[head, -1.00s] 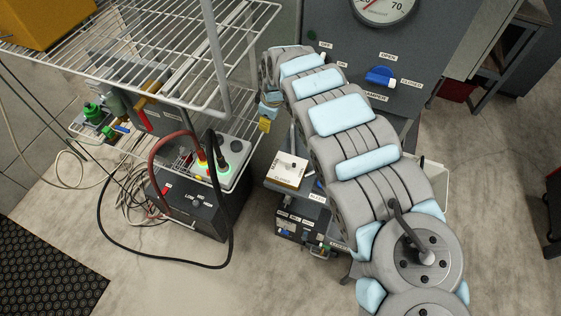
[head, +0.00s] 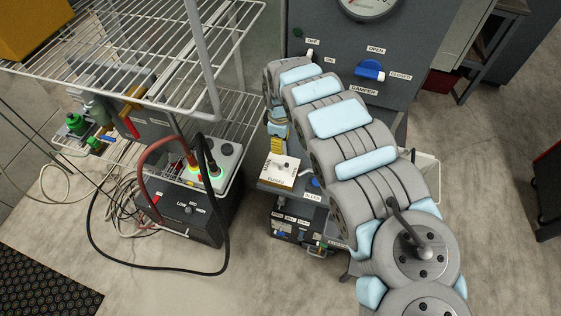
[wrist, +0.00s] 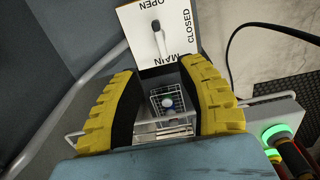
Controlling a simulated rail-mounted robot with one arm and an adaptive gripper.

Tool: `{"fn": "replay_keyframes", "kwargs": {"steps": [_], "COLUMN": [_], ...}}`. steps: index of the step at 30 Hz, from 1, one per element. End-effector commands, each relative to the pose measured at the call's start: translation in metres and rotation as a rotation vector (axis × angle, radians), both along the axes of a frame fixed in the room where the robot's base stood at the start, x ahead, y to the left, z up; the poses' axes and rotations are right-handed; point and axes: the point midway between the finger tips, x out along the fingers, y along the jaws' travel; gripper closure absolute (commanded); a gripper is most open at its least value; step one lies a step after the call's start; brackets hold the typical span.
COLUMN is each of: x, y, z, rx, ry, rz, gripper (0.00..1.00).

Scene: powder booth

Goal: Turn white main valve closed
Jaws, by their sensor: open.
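The white main valve is a square plate (wrist: 178,50) marked OPEN, CLOSED and MAIN, with a slim pale lever (wrist: 160,40) at its middle. In the wrist view the lever lies roughly between the MAIN and OPEN labels, its dark end towards OPEN. CLOSED is along the right side. In the head view the white valve box (head: 284,171) stands on a small cart. My gripper (wrist: 160,88) is open, its two yellow fingers apart and empty, with the lever beyond the fingertips. In the head view my gripper (head: 277,146) is just above the box, partly hidden by my arm.
A wire rack (head: 150,85) stands to the left. A grey panel with a blue damper handle (head: 370,69) and a gauge is behind. Small labelled controls (head: 295,228) sit below the valve box.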

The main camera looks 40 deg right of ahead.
Motion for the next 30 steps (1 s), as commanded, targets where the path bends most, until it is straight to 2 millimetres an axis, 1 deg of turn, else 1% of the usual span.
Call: {"fn": "replay_keyframes", "kwargs": {"steps": [1,3,18,30], "x": [0.0,-0.001,0.0,0.0], "y": [0.001,0.001,0.001,0.002], "z": [-0.008,-0.015,-0.067,-0.102], "rx": [0.003,0.004,0.004,0.004], "ry": [0.001,0.001,0.001,0.001], "rz": [0.0,-0.001,-0.001,0.0], "gripper": [0.61,0.61,0.61,0.61]}}
